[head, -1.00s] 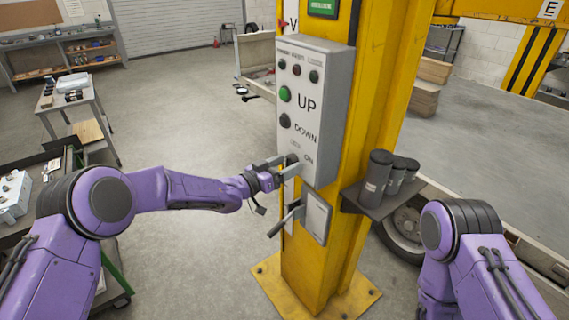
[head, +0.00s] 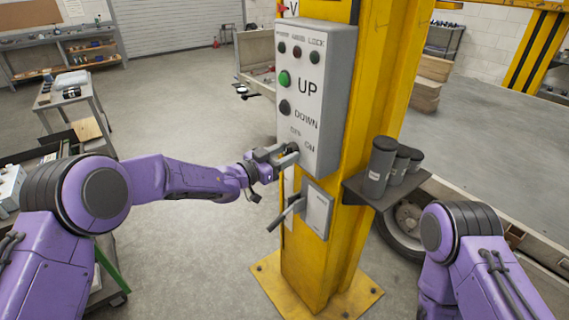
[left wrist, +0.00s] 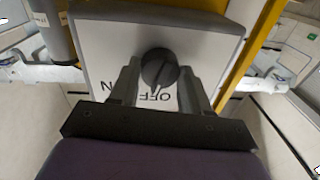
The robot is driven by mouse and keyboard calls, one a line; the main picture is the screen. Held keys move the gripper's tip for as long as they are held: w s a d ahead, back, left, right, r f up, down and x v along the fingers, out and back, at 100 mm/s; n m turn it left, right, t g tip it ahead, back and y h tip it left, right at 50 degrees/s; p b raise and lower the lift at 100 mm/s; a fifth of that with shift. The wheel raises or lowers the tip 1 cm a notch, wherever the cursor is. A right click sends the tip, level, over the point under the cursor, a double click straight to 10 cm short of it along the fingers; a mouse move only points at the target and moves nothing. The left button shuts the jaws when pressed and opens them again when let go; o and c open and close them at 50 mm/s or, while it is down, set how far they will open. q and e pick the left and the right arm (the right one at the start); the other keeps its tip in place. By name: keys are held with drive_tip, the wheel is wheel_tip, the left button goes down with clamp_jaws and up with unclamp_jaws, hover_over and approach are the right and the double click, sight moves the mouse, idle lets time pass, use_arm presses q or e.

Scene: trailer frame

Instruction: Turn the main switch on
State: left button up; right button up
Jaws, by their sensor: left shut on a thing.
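The grey control box (head: 320,68) is mounted on the yellow post, with a green UP button (head: 284,78) and a dark DOWN button (head: 285,107). The main switch, a round dark knob (left wrist: 158,66), is low on its face beside OFF and ON lettering. My left gripper (head: 288,154) is at the box's lower edge, and its fingers hide the knob in the head view. In the left wrist view the gripper (left wrist: 158,85) is shut on the knob, one finger on each side. I cannot tell the knob's exact setting. My right gripper is not in view.
A lever (head: 287,214) on a small grey plate (head: 318,211) sticks out just below the gripper. Dark canisters (head: 378,168) stand on a shelf right of the post (head: 378,80). Workbenches stand at the left; the floor between is clear.

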use_arm(q)
drive_tip(key=shift+f+m+h+b, duration=0.1)
drive_tip(key=shift+m+h+b, duration=0.1)
drive_tip(key=shift+m+b, duration=2.55)
drive_tip(key=shift+f+m+h+b, duration=0.1)
drive_tip(key=shift+m+h+b, duration=0.1)
drive_tip(key=shift+m+b, duration=2.55)
drive_tip(key=shift+n+b, duration=0.7)
drive_tip(key=shift+b, duration=0.1)
drive_tip(key=o, duration=1.1)
drive_tip(key=shift+w, duration=0.1)
drive_tip(key=shift+c, duration=0.2)
drive_tip(key=shift+a, duration=0.1)
drive_tip(key=b+v, duration=0.2)
drive_tip(key=v, duration=0.8)
drive_tip(key=shift+a+b, duration=0.15)
drive_tip(key=shift+b, duration=0.25)
